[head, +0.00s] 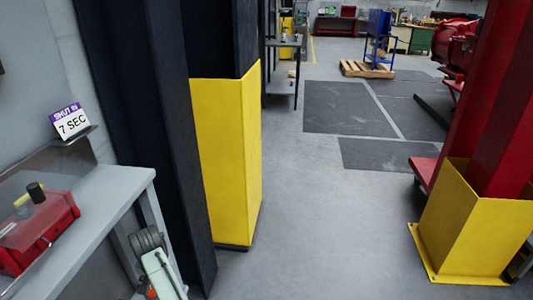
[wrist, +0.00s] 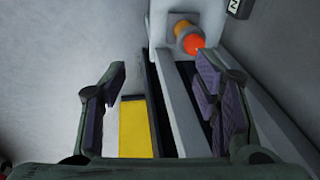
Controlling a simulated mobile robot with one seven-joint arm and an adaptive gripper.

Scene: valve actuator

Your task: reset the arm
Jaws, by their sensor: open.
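My gripper (wrist: 158,95) shows in the wrist view with its two dark green fingers and purple pads spread wide apart. Nothing is held between the pads. Beyond the fingers are a grey-white upright part, a yellow panel (wrist: 136,128) and an orange-red rounded tip on a yellow-orange collar (wrist: 187,38). In the head view, a red box-shaped device (head: 38,235) with a black knob and a yellow lever sits on a grey bench (head: 98,205) at the lower left. My gripper is not clearly visible in the head view.
A sign reading "SHUT IN 7 SEC" (head: 71,122) stands at the bench's back. A dark column with a yellow guard (head: 228,160) is beside the bench. A red column with a yellow base (head: 465,235) stands at the right. Open floor (head: 310,230) lies between them.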

